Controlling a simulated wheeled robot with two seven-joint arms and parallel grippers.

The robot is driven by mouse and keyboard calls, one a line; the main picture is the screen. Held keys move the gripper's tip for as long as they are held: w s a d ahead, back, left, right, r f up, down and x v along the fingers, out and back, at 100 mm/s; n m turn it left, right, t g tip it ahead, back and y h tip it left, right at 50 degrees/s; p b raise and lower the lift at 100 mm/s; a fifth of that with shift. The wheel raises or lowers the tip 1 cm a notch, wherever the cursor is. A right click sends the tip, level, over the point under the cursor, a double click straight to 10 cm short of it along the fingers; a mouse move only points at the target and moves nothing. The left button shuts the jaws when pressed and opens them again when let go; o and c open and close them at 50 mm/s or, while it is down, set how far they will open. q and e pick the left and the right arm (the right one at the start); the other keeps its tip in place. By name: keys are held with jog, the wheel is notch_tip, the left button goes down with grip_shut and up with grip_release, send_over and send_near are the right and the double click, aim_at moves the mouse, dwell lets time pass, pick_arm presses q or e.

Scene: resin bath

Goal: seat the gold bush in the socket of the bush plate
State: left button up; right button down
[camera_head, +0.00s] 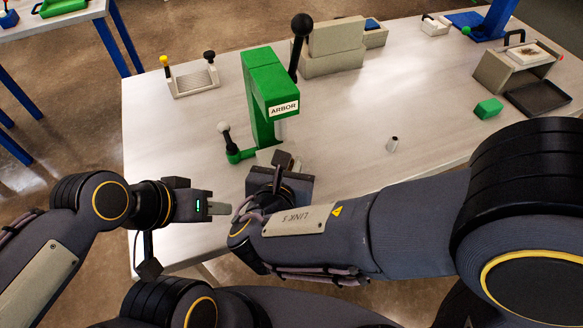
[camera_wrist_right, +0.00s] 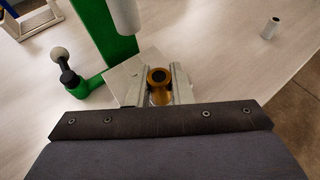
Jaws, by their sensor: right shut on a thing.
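The gold bush (camera_wrist_right: 159,76) shows in the right wrist view as a gold ring with a dark bore, with more gold below it. My right gripper (camera_wrist_right: 158,88) has a pale finger on each side of it and is shut on it. A pale plate (camera_wrist_right: 122,82), probably the bush plate, lies just left of the bush at the foot of the green press; its socket is not visible. In the head view this plate (camera_head: 267,155) is partly hidden by my right wrist, and the bush is hidden. My left gripper (camera_head: 222,208) is left of the right wrist, apart from the press; its jaw opening is unclear.
The green arbor press (camera_head: 263,88) stands over the plate, with a black-knobbed lever and a pale ram (camera_wrist_right: 124,15). A grey-knobbed handle (camera_head: 225,135) is at its left. A small metal cylinder (camera_head: 392,144) stands to the right, with clear table around it.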

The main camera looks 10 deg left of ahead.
pick_arm(q)
jog(key=shift+f, duration=0.1)
pick_arm(e)
jog(key=shift+w+a+f, duration=0.1)
jog(key=shift+w+a, duration=0.5)
jog(key=shift+w, duration=0.3)
jog(key=shift+w+a+f, duration=0.1)
jog(key=shift+w+a, duration=0.5)
jog(key=shift+w, duration=0.3)
pick_arm(q)
jog(key=shift+f+b, duration=0.65)
jog(key=shift+b, duration=0.1)
pick_arm(e)
jog(key=shift+f, duration=0.6)
jog(key=shift+s, duration=0.1)
jog(key=c, duration=1.2)
grip_release()
jog(key=shift+f, duration=0.1)
jog(key=shift+c, duration=0.2)
jog(key=shift+o, duration=0.2)
jog(key=shift+d, duration=0.1)
pick_arm(q)
jog(key=shift+f, duration=0.1)
